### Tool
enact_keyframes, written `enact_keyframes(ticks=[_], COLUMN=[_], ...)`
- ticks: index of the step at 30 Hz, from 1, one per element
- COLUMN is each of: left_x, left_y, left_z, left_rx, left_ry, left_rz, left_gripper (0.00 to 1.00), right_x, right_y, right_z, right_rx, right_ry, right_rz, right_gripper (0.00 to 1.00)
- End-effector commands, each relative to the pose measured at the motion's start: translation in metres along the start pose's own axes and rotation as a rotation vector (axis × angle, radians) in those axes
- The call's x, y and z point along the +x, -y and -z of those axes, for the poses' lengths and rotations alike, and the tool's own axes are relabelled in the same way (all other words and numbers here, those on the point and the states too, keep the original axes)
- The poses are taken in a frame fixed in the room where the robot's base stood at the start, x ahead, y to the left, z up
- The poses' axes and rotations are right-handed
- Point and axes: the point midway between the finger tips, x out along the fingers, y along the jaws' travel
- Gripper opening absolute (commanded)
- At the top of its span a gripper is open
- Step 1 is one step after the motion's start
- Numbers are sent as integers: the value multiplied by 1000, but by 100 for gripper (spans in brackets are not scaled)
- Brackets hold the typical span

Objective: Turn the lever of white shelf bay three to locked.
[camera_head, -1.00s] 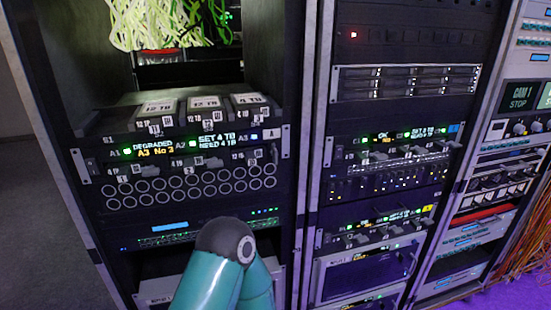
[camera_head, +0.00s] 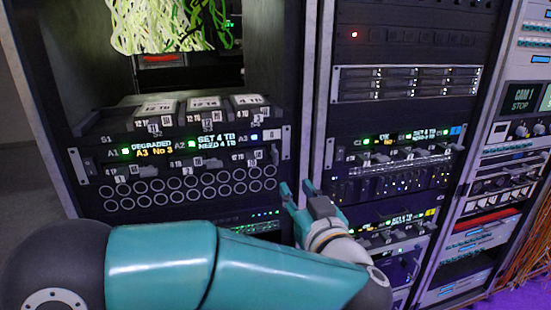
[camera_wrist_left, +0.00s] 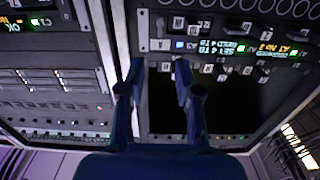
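The white-tagged shelf (camera_head: 272,134) is in the left rack, with green and amber displays and three drives on top. Its row of small levers runs below the displays. The lever of bay three (camera_head: 240,159) is at the right end of that row, too small to read its setting. My left gripper (camera_head: 297,188) is open and empty, below and right of that lever, in front of the post between the racks. In the left wrist view the open fingers (camera_wrist_left: 158,80) point toward the shelf's tagged end, which appears upside down. My right gripper is not in view.
The right rack holds a blue-tagged shelf (camera_head: 456,131) and a yellow-tagged shelf (camera_head: 430,212). A pale post (camera_head: 312,100) stands between the racks. Orange cables (camera_head: 530,240) hang at the far right.

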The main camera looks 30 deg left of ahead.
Motion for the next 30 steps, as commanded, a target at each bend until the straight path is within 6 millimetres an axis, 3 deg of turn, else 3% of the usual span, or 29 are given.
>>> enact_keyframes(ticks=[12,18,24,30], left_x=[90,124,142,144], left_y=[1,0,-1,-1], left_z=[1,1,0,0], left_rx=[1,1,0,0], left_ry=[0,0,0,-1], left_rz=[4,0,-1,-3], left_gripper=[34,34,34,34], right_x=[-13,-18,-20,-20], right_y=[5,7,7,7], right_z=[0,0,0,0], right_rx=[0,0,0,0], right_ry=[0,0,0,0], right_rz=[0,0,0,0], right_gripper=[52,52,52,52])
